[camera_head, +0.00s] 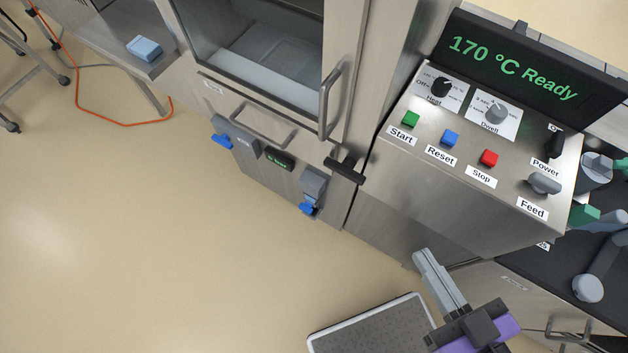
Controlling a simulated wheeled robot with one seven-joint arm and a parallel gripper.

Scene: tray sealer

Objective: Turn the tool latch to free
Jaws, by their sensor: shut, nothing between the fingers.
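A black T-shaped handle (345,170) sits on the front of the steel machine, at the corner below the door. Two grey blocks with blue levers, a left one (222,140) and a right one (309,207), are on the lower front panel. No readable label shows which of these is the tool latch. My gripper (424,256), with grey fingers and a purple body, is at the lower right. Its fingers are shut and empty, pointing up in the picture. In the picture it lies below and right of the black handle, apart from all these parts.
The control panel (405,150) has Start, Reset and Stop buttons, and knobs; its display (512,68) reads "170 °C Ready". A vertical door handle (330,102) and a drawer handle (262,126) stick out. A grey mat (375,330) lies below.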

